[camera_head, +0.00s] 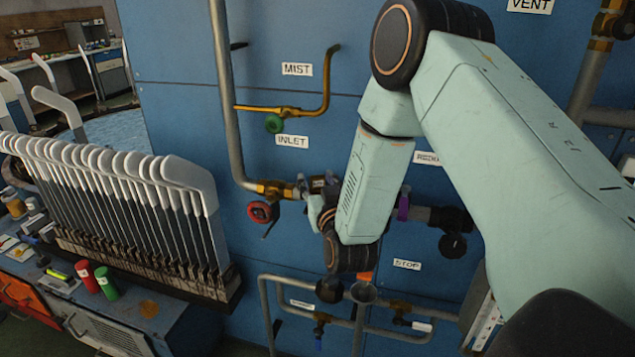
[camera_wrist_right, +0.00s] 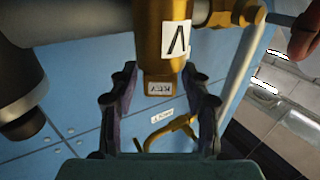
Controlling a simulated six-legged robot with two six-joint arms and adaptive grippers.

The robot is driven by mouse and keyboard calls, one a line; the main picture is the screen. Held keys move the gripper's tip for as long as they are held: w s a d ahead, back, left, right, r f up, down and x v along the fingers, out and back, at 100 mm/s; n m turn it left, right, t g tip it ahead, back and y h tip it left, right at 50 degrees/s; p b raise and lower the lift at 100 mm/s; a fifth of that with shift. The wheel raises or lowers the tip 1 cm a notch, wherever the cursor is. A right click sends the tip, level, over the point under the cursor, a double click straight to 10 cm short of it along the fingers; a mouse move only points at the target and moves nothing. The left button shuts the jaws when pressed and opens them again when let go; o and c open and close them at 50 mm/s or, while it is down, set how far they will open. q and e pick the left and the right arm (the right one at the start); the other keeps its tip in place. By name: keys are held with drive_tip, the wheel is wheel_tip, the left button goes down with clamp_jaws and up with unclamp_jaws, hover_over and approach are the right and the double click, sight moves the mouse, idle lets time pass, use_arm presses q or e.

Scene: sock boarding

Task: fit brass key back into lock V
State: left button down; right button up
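In the right wrist view, a brass lock body (camera_wrist_right: 163,30) carries a white tag with a V, seen upside down. A squarish brass piece (camera_wrist_right: 160,88) with a small engraved-looking label sits at its lower end; I take it for the key but cannot tell how far it is seated. My right gripper (camera_wrist_right: 158,75) has its two dark fingers apart, one on each side of this piece, with narrow gaps showing. In the head view, my right gripper (camera_head: 322,188) is at the brass fittings below INLET, partly hidden by my wrist. My left gripper is out of view.
A blue panel (camera_head: 180,60) carries grey and brass pipes. A red-wheeled valve (camera_head: 260,212) is left of my right gripper; a purple handle (camera_head: 403,205) is to its right. A green-knobbed brass pipe (camera_head: 275,123) is above. A rack of white sock forms (camera_head: 120,180) stands left.

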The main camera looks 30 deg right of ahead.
drive_tip(key=shift+o, duration=0.5)
drive_tip(key=shift+s, duration=0.2)
drive_tip(key=v, duration=1.1)
drive_tip(key=shift+s+a, duration=0.2)
drive_tip(key=shift+s, duration=0.1)
